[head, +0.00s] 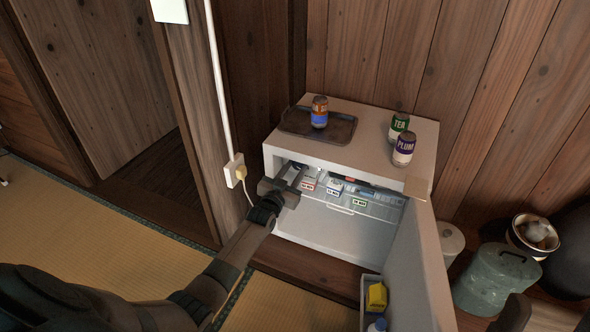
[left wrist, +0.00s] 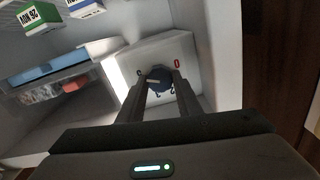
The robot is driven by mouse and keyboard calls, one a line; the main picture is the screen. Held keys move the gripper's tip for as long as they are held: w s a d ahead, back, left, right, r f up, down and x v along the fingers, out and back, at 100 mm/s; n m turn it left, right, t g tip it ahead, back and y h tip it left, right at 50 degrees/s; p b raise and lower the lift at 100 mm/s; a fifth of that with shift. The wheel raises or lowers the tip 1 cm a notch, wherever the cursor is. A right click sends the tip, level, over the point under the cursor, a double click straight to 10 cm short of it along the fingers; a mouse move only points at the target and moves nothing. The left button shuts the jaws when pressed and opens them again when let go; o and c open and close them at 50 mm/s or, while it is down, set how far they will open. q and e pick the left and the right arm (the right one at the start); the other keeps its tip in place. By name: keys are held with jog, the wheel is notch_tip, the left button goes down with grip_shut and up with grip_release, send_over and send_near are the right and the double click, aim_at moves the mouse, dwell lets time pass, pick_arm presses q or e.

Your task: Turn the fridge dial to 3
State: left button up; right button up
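The open white fridge (head: 350,226) stands against the wooden wall, its door (head: 428,270) swung out to the right. In the left wrist view, the dial (left wrist: 158,80) is a dark blue knob with a pale mark on a white housing (left wrist: 135,58). A red 0 shows at its upper right; other dark digits around it are partly hidden. My left gripper (head: 284,186) reaches into the upper left of the fridge. In the left wrist view its fingers (left wrist: 161,78) lie on both sides of the dial; whether they press on it is unclear. My right gripper is not in view.
On the fridge top are a dark tray (head: 335,135) with a can (head: 319,112), a tea can (head: 398,127) and a plum can (head: 403,149). Small cartons (head: 308,184) stand inside. The door rack (head: 371,285) holds a yellow item (head: 377,297). A plug (head: 238,172) is left of the fridge.

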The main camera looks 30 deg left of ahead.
pick_arm(q)
jog(key=c, duration=0.4)
